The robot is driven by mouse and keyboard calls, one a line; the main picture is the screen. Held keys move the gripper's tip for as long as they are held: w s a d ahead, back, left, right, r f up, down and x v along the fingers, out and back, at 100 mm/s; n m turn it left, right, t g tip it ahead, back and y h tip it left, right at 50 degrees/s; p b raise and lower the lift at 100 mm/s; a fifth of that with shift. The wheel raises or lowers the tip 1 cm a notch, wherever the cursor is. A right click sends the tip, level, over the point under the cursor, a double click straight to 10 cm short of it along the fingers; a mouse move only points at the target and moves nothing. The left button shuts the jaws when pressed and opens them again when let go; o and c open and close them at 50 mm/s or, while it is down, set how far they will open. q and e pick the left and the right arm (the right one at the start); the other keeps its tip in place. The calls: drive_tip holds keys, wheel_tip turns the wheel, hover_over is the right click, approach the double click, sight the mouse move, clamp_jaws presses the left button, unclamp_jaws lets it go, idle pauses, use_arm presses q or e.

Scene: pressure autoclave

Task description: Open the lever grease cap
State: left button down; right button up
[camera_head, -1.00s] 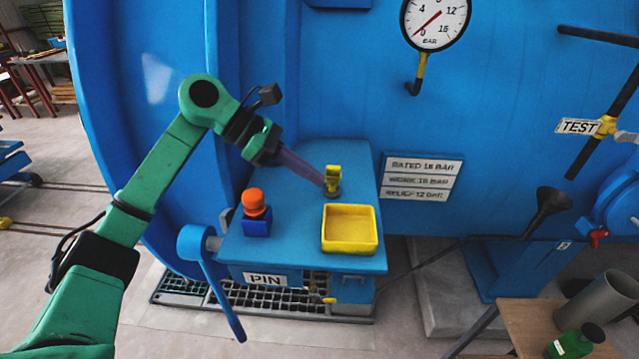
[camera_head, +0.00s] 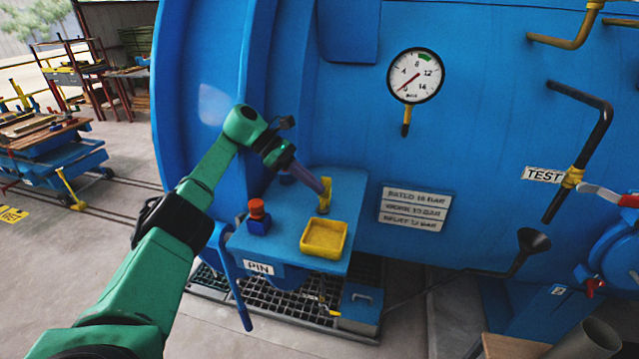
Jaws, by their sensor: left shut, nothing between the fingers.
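A small yellow fitting (camera_head: 325,196), which looks like the lever grease cap, stands upright on the blue shelf (camera_head: 345,185) in front of the big blue vessel. It is small in the head view, and I cannot tell clearly whether its lid is raised. My left gripper (camera_head: 317,186) reaches in from the left. Its purple-grey fingers are shut and empty, with their tips right at the left side of the yellow fitting. I cannot tell whether they touch it. The fingers hide part of the fitting's left side. My right gripper is not in view.
A yellow tray (camera_head: 324,253) sits in front of the fitting on the shelf. An orange-topped blue block (camera_head: 258,217) stands at the shelf's left. A blue lever (camera_head: 236,285) hangs at the shelf's left edge. A pressure gauge (camera_head: 415,76) and a rating plate (camera_head: 414,206) are on the vessel.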

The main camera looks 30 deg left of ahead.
use_arm(q)
drive_tip(key=shift+w+d+f+g, duration=0.1)
drive_tip(key=shift+w+d+g, duration=0.15)
drive_tip(key=shift+w, duration=0.5)
drive_tip(key=shift+s+a+r+n+p, duration=0.2)
drive_tip(key=shift+s+a+n+p, duration=0.1)
drive_tip(key=shift+s+a, duration=0.3)
drive_tip(key=shift+w+f, duration=0.1)
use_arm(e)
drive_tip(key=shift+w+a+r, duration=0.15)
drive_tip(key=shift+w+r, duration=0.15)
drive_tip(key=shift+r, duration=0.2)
